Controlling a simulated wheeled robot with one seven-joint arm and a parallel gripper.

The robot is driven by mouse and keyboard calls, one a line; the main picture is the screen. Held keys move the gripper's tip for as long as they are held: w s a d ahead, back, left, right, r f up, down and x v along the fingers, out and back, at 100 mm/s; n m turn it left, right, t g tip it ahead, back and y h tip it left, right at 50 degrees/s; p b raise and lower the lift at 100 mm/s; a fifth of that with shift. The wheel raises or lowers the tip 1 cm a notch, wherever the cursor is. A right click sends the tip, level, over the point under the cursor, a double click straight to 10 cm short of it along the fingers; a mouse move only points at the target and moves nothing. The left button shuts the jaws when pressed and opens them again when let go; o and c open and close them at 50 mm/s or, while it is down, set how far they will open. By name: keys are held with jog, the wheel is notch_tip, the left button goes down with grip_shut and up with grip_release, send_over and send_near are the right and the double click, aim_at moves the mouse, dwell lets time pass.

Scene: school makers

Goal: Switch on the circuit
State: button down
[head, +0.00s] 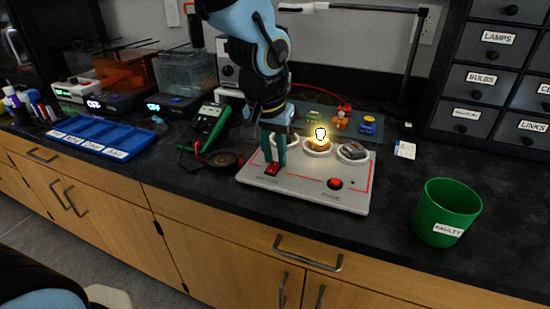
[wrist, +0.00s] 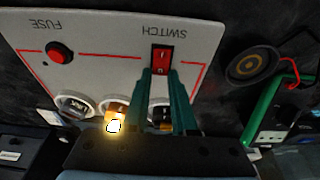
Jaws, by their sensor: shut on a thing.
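The circuit board (head: 320,195) is a pale panel on the counter with a red printed line. Its red rocker switch (head: 272,169) is at the front left; in the wrist view the switch (wrist: 162,59) has SWITCH printed beside it. My gripper (head: 272,160) points down at the switch, its green fingers on either side of the switch's near end; part of the switch is hidden between them. The bulb (head: 320,133) on the board glows bright yellow; the bulb (wrist: 114,125) glows in the wrist view too. A red fuse button (head: 335,184) sits to the right.
A green FAULTY bin (head: 446,212) stands to the right. A green multimeter (head: 207,125) and a dark round buzzer-like disc (head: 224,159) are left of the board. A blue tray (head: 100,139) lies further left. Counter between board and bin is clear.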

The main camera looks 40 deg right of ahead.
jog(key=c, duration=0.7)
grip_release()
jog(key=p+v, duration=0.1)
jog(key=v, duration=1)
